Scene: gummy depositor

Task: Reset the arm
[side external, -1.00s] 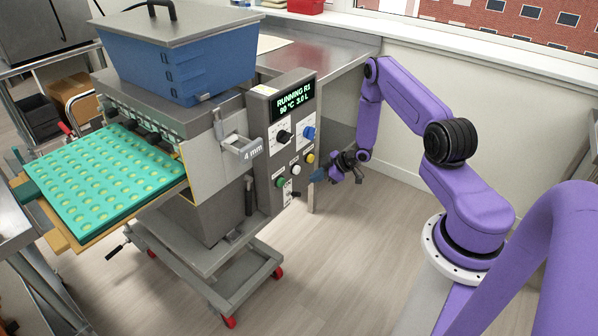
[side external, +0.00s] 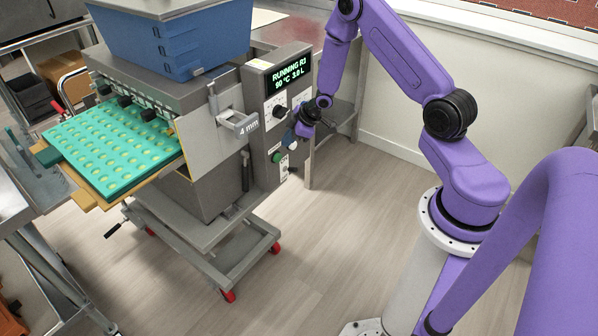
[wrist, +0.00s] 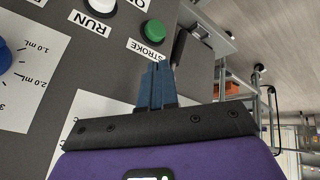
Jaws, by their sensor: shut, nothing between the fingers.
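My purple arm ends at my gripper (side external: 300,130), which is beside the right part of the depositor's control panel (side external: 256,98) in the side view. In the wrist view the blue fingers of my gripper (wrist: 157,68) are together with nothing between them. They point at the panel, near a green STROKE button (wrist: 151,33). A white RUN button (wrist: 103,5) is left of them. I cannot tell whether the fingertips touch the panel. In the side view my gripper covers part of the panel's right side.
The depositor carries a blue hopper (side external: 180,42) and a teal mould tray (side external: 105,158) at left. Its wheeled cart (side external: 205,240) stands on the floor. A steel table (side external: 335,112) is behind my gripper. The floor (side external: 350,230) between the cart and my base is clear.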

